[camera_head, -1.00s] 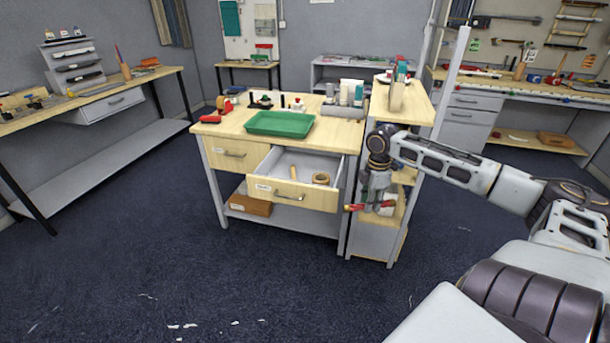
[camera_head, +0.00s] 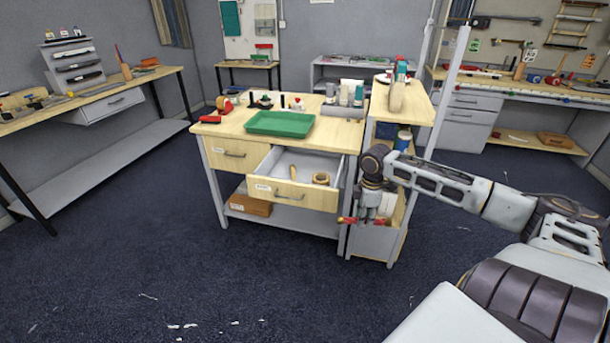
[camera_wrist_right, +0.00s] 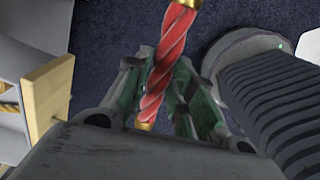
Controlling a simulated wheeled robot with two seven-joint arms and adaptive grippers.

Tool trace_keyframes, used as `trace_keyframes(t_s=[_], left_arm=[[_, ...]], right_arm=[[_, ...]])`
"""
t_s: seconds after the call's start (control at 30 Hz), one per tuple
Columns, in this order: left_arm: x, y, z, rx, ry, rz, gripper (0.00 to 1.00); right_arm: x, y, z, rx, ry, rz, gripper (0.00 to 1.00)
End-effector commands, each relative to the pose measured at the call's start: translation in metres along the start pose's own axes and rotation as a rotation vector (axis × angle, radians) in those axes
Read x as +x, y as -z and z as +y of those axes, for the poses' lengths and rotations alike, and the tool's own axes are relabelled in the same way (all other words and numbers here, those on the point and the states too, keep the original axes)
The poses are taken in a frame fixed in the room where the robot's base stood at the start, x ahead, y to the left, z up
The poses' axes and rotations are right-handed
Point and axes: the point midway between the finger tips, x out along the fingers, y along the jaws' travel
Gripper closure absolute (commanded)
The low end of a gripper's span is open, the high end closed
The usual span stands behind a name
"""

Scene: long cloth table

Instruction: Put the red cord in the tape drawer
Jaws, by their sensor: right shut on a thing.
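The red cord (camera_head: 349,221) is a short twisted length with gold ends, and my right gripper (camera_head: 362,220) is shut on it. It also shows in the right wrist view (camera_wrist_right: 170,60), between the fingers (camera_wrist_right: 168,95). The gripper points down in front of the shelf unit, to the right of the open drawer. The tape drawer (camera_head: 290,193) appears to be the pulled-out one with a pale wooden front. Inside it are a tan tape roll (camera_head: 320,178) and a small wooden piece (camera_head: 293,172). Its label is too small to read. My left gripper is not in view.
A green tray (camera_head: 280,124) stands on the workbench above the drawer. A shut drawer (camera_head: 233,154) is left of it. A cardboard box (camera_head: 250,205) sits on the lower shelf. The shelf unit (camera_head: 372,243) stands close behind my right gripper.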

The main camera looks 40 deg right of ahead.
Motion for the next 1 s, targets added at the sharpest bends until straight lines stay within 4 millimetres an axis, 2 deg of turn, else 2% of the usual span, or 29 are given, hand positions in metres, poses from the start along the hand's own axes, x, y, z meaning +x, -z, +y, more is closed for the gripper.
trace_keyframes(t_s=[0.47, 1.0], left_arm=[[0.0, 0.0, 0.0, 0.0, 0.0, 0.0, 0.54], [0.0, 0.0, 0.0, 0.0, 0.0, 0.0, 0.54]], right_arm=[[0.043, 0.043, -0.03, 0.228, 0.002, 0.005, 1.0], [0.072, 0.117, -0.068, 0.467, 0.002, 0.005, 1.0]])
